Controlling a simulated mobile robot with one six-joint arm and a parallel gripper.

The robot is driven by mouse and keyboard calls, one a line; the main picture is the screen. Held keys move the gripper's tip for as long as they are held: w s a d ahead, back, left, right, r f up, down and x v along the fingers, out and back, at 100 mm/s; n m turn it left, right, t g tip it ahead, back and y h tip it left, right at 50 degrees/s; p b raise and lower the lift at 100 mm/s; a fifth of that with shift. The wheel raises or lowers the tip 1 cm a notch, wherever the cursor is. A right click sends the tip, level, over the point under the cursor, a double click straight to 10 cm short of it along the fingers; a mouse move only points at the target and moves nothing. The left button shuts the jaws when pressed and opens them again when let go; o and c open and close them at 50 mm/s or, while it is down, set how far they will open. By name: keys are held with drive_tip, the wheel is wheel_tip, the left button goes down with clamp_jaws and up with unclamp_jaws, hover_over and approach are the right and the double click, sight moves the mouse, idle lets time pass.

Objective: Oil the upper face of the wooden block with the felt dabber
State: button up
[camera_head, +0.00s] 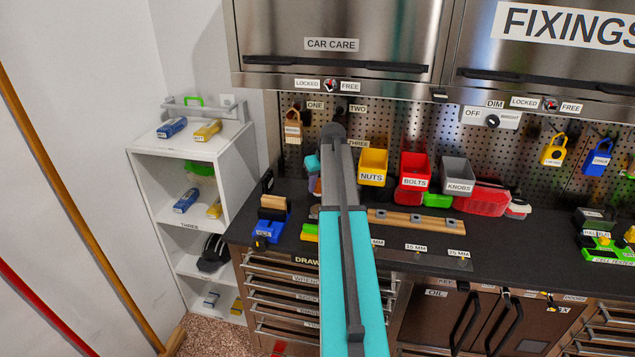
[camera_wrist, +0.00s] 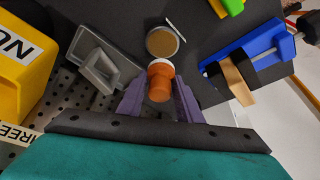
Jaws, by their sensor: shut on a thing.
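In the wrist view my gripper (camera_wrist: 160,98) has its purple fingers closed on the orange handle of the felt dabber (camera_wrist: 159,84). A whitish end shows at the dabber's far side, right by a round tin (camera_wrist: 163,41) with a tan inside. I cannot tell whether dabber and tin touch. The wooden block (camera_wrist: 238,83) sits at the blue vise (camera_wrist: 248,47), to the right and apart from the dabber. My arm hides the fingers there.
A grey bracket-like piece (camera_wrist: 99,68) lies left of the tin, and a yellow NUTS bin (camera_head: 373,166) stands by the pegboard. Red BOLTS (camera_head: 415,170) and grey KNOBS (camera_head: 456,175) bins follow. A wooden rail (camera_head: 415,221) lies along the bench. A white shelf (camera_head: 190,150) is at left.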

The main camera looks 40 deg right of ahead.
sight(320, 195)
drive_tip(key=shift+r, duration=0.1)
drive_tip(key=shift+s+f+b, duration=0.1)
drive_tip(key=shift+f+b, duration=1.3)
drive_tip(key=shift+f, duration=1.65)
drive_tip(key=shift+f, duration=0.55)
drive_tip(key=shift+r, duration=0.1)
idle(0.4)
drive_tip(key=shift+r+p, duration=1.35)
drive_tip(key=shift+r, duration=2.1)
drive_tip(key=shift+f, duration=0.1)
